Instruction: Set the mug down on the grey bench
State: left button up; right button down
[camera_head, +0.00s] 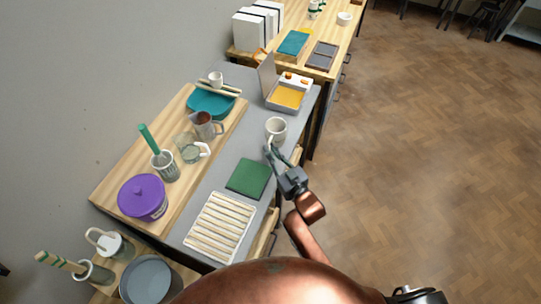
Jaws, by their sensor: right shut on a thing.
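The white mug (277,128) is upright at the right edge of the grey bench (225,155), in the middle of the head view. My right gripper (271,150) reaches up from below and is shut on the mug at its near, handle side. The fingertips partly cover the handle. I cannot tell whether the mug's base touches the bench or is a little above it. My left gripper is not in view.
A green mat (247,179) and a slatted rack (220,227) lie nearer on the bench. An open box with a yellow inside (286,96) stands beyond the mug. A wooden board (113,190) with jugs and a purple pot (142,198) is left. Bare grey surface lies left of the mug.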

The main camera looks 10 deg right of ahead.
jog(key=shift+w+d+f, duration=0.1)
jog(key=shift+w+f, duration=0.55)
jog(key=shift+f, duration=0.05)
notch_tip(320, 180, down, 4)
jog(key=shift+w+r+b, duration=0.15)
jog(key=shift+r+b, duration=0.1)
jog(key=shift+b, duration=0.55)
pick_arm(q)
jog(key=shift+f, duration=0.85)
pick_arm(e)
jog(key=shift+r, duration=0.1)
jog(key=c, duration=2.5)
grip_release()
jog(key=shift+f, duration=0.2)
jog(key=o, duration=0.5)
jog(key=shift+c, duration=0.2)
